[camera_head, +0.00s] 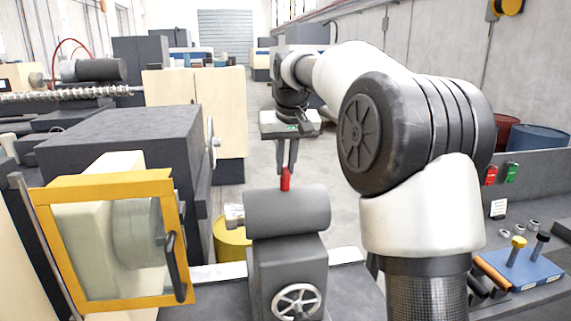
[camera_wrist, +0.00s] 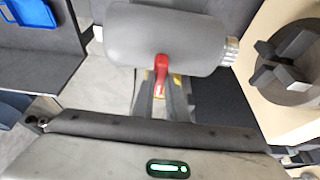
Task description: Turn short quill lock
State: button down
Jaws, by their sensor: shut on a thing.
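The quill lock is a short red lever (camera_head: 286,180) on the far side of the grey tailstock barrel (camera_head: 288,210). In the wrist view the red lever (camera_wrist: 161,68) stands out from the middle of the grey barrel (camera_wrist: 165,35). My gripper (camera_head: 287,170) comes down from above and is shut on the red lever. In the wrist view my gripper's fingers (camera_wrist: 160,88) close around the lever's free end. The fingers hide part of that end.
A silver handwheel (camera_head: 298,302) is on the tailstock's near face. A yellow-framed guard (camera_head: 110,245) stands at the left. A chuck (camera_wrist: 285,70) shows at the right of the wrist view. A blue tool block (camera_head: 522,265) lies on the bench at the right.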

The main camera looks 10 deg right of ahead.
jog(key=shift+r+m, duration=0.1)
jog(key=shift+m, duration=0.2)
jog(key=m+p, duration=0.1)
jog(key=m+h+p, duration=0.1)
jog(key=m, duration=0.1)
jog(key=m+h+p, duration=0.1)
jog(key=shift+w+a+r+m, duration=0.1)
jog(key=shift+a+m, duration=0.15)
jog(key=shift+m, duration=0.05)
jog(key=m, duration=0.2)
jog(key=m+g+h+p, duration=0.1)
jog(key=m, duration=0.2)
jog(key=shift+w+a+g+h, duration=0.1)
jog(key=shift+w+g+h, duration=0.05)
jog(key=shift+g+h, duration=0.15)
jog(key=m+g, duration=0.1)
jog(key=m, duration=0.3)
jog(key=shift+w+h, duration=0.1)
jog(key=shift+h, duration=0.3)
jog(key=shift+w+m+g, duration=0.1)
jog(key=shift+m+g, duration=0.7)
jog(key=shift+m, duration=1.2)
jog(key=c, duration=1.8)
grip_release()
jog(key=shift+o, duration=0.2)
